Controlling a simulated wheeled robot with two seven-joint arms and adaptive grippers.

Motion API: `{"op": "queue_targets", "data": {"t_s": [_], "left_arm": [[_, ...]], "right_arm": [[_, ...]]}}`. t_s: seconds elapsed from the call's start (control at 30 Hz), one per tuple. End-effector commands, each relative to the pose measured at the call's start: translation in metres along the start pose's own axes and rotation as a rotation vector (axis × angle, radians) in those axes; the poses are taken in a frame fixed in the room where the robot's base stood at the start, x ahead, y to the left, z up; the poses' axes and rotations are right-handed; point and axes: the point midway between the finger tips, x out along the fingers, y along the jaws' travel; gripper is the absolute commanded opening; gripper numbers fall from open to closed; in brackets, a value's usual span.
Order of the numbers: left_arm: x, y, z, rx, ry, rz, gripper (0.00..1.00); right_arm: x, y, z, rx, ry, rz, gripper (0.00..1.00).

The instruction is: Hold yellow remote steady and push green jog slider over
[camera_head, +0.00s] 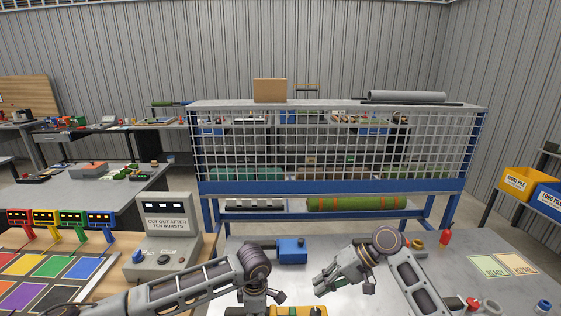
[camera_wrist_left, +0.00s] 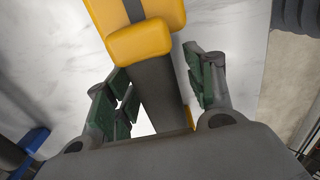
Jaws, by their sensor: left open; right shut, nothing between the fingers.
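The yellow remote (camera_head: 288,311) shows only as a strip at the bottom edge of the head view, on the grey table. In the left wrist view the yellow remote (camera_wrist_left: 140,42) has dark sections and runs between my left fingers. My left gripper (camera_wrist_left: 163,95) is open, its green-padded fingers on either side of the remote's dark part; I cannot tell whether they touch it. In the head view my left gripper is mostly cut off at the bottom. My right gripper (camera_head: 321,287) is shut and empty, above the table right of centre. The green jog slider cannot be made out clearly.
A blue device (camera_head: 291,250) lies on the table behind the grippers. A grey control box (camera_head: 166,240) stands at left beside coloured pads. A mesh rack (camera_head: 335,186) closes off the back.

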Motion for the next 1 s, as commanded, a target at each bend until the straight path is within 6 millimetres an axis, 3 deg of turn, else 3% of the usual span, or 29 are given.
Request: {"op": "queue_targets", "data": {"t_s": [0.37,1.0], "left_arm": [[-0.016,0.001,0.0,0.001,-0.001,0.001,0.54],[-0.104,0.001,0.0,-0.001,0.0,0.002,0.54]], "right_arm": [[0.0,0.0,0.0,0.0,0.0,0.0,0.0],[0.0,0.0,0.0,0.0,0.0,0.0,0.0]]}}
